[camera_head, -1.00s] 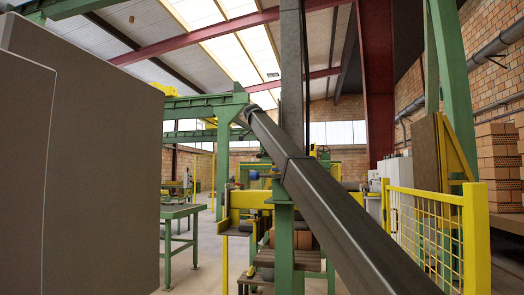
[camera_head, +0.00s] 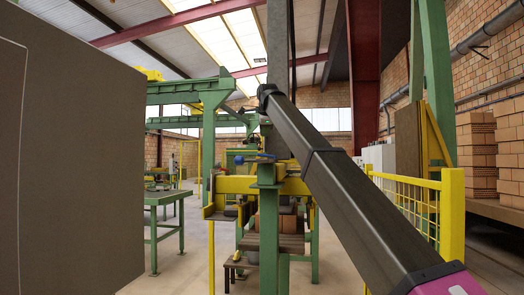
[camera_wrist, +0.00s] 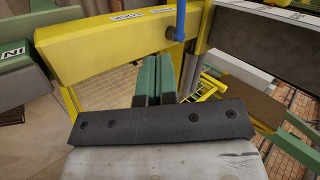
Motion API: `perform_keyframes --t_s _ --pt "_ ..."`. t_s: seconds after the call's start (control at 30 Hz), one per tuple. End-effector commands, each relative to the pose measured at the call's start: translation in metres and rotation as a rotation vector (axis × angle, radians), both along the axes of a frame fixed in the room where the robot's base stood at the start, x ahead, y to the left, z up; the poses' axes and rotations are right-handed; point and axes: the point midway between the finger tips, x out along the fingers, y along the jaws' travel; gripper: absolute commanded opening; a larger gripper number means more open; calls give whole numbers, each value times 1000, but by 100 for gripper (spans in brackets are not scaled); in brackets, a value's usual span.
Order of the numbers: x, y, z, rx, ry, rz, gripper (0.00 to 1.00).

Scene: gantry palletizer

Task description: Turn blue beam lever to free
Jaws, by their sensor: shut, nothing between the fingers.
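The blue lever (camera_wrist: 181,22) hangs on the face of a yellow beam (camera_wrist: 85,52) at the top of the wrist view. Two small white labels with dark letters sit on the beam left of the lever, too small to read surely. A blue part, likely the same lever, shows in the head view (camera_head: 252,159) above a yellow beam (camera_head: 236,184). My gripper (camera_wrist: 158,70) is shut and empty, its two green fingers side by side. In the picture they lie below and left of the lever, apart from it. In the head view my gripper cannot be made out.
A yellow mesh fence (camera_head: 410,200) stands at right, with stacked bricks (camera_head: 475,145) behind it. A large brown-grey panel (camera_head: 85,150) fills the left. A green table (camera_head: 165,197) stands beyond it. Open floor shows in the lower middle.

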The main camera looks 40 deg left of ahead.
Motion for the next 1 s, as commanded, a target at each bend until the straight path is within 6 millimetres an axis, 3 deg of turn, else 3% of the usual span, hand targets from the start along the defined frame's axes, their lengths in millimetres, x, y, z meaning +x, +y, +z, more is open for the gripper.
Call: perform_keyframes --t_s 0.23,0.67,1.0 --pt "11 10 -17 8 -1 2 0" --pt "49 46 -76 5 0 2 0" --pt "75 71 -81 6 -1 2 0"
